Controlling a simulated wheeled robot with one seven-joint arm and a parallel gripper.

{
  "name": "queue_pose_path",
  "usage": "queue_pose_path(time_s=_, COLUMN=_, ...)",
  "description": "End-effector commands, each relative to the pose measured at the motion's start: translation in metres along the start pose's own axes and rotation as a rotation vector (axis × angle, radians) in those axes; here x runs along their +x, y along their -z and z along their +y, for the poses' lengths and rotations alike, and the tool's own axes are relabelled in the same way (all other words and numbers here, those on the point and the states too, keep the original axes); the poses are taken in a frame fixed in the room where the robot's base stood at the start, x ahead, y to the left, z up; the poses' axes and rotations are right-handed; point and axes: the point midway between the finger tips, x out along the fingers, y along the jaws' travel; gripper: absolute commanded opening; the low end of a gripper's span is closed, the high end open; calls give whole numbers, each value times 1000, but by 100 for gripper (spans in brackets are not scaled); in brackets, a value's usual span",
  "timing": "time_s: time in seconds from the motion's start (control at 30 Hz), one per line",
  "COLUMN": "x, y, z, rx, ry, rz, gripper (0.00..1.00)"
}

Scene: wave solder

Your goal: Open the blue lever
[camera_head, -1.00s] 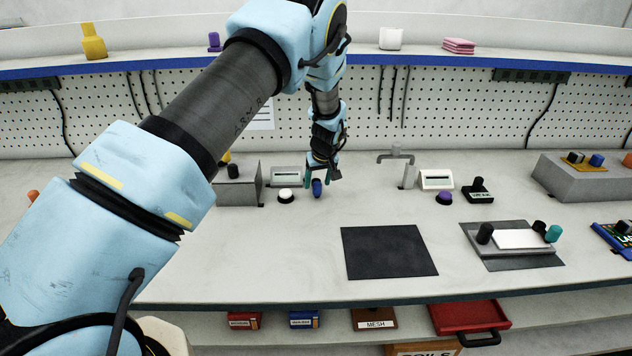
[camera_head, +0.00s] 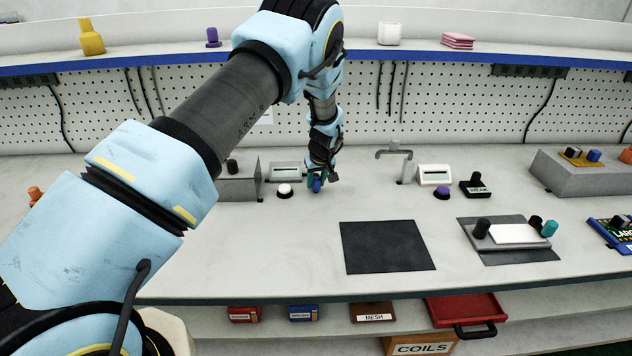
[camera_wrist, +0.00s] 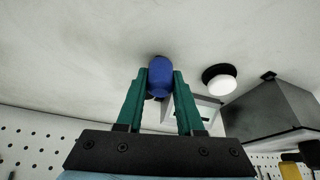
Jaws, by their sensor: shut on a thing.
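The blue lever (camera_head: 317,186) stands on the bench below my gripper in the head view. In the wrist view its rounded blue knob (camera_wrist: 160,76) sits between the tips of the two green fingers. My gripper (camera_head: 315,180) points down from above and is shut on the blue knob; it also shows in the wrist view (camera_wrist: 159,82). The lever's base is mostly hidden behind the knob and fingers.
A white-topped button (camera_head: 284,190) stands just left of the lever, with a grey display box (camera_head: 285,171) behind it. A tap (camera_head: 394,152) and a purple button (camera_head: 442,193) are to the right. A black mat (camera_head: 388,247) lies in front on clear bench.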

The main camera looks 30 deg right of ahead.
Motion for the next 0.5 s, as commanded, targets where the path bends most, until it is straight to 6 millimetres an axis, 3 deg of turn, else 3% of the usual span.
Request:
queue_pose_path(time_s=0.2, x=0, y=0, z=0, rx=0, ry=0, rz=0, gripper=0)
queue_pose_path(time_s=0.5, x=0, y=0, z=0, rx=0, ry=0, rz=0, gripper=0)
